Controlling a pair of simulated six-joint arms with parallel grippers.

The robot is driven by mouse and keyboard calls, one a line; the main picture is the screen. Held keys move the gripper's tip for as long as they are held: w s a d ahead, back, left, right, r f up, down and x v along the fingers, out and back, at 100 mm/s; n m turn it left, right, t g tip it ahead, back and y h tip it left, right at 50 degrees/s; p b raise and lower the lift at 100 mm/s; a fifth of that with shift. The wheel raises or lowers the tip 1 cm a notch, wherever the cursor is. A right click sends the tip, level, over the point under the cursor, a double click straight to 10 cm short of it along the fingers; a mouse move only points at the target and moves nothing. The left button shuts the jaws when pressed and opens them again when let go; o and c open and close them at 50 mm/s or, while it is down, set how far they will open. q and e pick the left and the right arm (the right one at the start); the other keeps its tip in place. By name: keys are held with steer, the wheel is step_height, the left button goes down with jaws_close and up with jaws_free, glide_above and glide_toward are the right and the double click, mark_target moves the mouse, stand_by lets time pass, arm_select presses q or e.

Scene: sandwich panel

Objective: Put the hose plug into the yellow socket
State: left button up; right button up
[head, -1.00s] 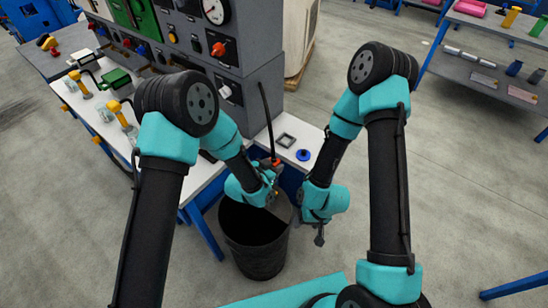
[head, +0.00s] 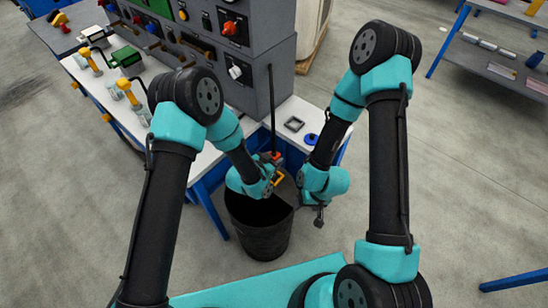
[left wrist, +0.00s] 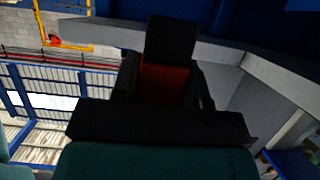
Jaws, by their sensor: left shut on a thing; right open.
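My left gripper (head: 275,180) is at the panel's front corner, above the black bin. It is shut on an orange-red piece, which I take for the hose plug (head: 276,156). A thin black hose (head: 271,105) rises upright from it, in front of the panel. In the left wrist view, the orange-red plug (left wrist: 165,82) shows between my dark fingers; its tip is hidden. My right gripper (head: 319,215) is open and empty, pointing down right of the bin. A small yellow round part (head: 183,15) is on the panel; I cannot tell whether it is the yellow socket.
A grey panel (head: 262,45) with a red knob (head: 229,27) and a white knob (head: 236,72) stands on a white bench (head: 210,155). The black bin (head: 258,235) stands below my grippers.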

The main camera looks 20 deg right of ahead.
arm_select(q)
steer(key=shift+f, duration=3.7)
steer(key=shift+f, duration=0.4)
steer(key=o, duration=1.1)
steer(key=shift+c, duration=0.2)
steer(key=v, duration=1.7)
steer(key=shift+s+a, duration=0.15)
